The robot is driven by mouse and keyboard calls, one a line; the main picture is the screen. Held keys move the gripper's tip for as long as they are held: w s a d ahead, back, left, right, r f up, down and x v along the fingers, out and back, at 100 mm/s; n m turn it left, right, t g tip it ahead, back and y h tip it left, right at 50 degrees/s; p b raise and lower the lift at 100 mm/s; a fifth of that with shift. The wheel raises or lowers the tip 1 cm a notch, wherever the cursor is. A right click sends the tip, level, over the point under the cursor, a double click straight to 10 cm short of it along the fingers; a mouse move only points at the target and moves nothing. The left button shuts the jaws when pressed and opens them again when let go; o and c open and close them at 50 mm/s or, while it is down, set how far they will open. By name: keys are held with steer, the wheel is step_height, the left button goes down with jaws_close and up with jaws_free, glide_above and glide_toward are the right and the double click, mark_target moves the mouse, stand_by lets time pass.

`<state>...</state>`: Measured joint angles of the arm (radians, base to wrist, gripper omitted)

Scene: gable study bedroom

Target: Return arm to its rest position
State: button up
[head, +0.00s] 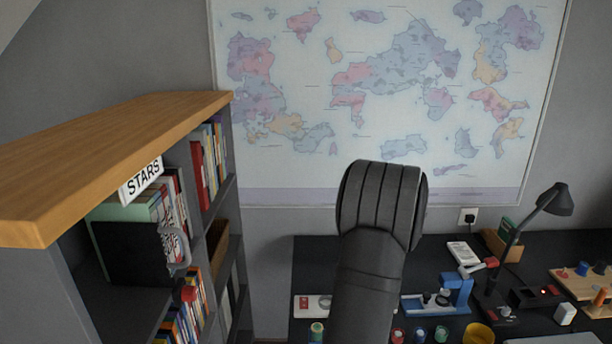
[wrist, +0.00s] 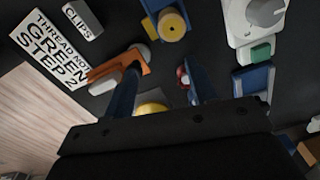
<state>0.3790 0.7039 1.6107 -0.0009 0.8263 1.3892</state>
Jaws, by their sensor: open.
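My gripper (wrist: 165,75) shows in the wrist view with its two dark blue fingers spread apart. It is open, and I see nothing clamped between the fingers. It hangs over the black desk (wrist: 205,20) with several small things below it. A yellow round thing (wrist: 152,108) shows low between the fingers, partly hidden by the gripper's body. In the head view my dark arm link rises in front of the desk and map; the gripper itself cannot be made out there.
A shelf unit with a wooden top (head: 110,145) stands at the left. A desk lamp (head: 555,200), a blue device (head: 455,290) and a wooden board (head: 585,284) are on the desk. A white label (wrist: 50,48) and a white device with a grey knob (wrist: 256,20) lie near my gripper.

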steer(key=s+d+r, duration=0.5)
steer(key=s, duration=0.1)
steer(key=w+a, duration=0.9)
steer(key=w, duration=0.5)
steer(key=w+a+f, duration=0.2)
steer(key=a, duration=0.1)
steer(key=w+a+f, duration=0.4)
steer(key=a, duration=0.1)
steer(key=shift+w+a, duration=0.3)
steer(key=shift+a, duration=0.05)
step_height(320, 180, down, 2)
steer(key=shift+w+a+f, duration=0.15)
steer(key=shift+f, duration=0.65)
steer(key=shift+o, duration=0.2)
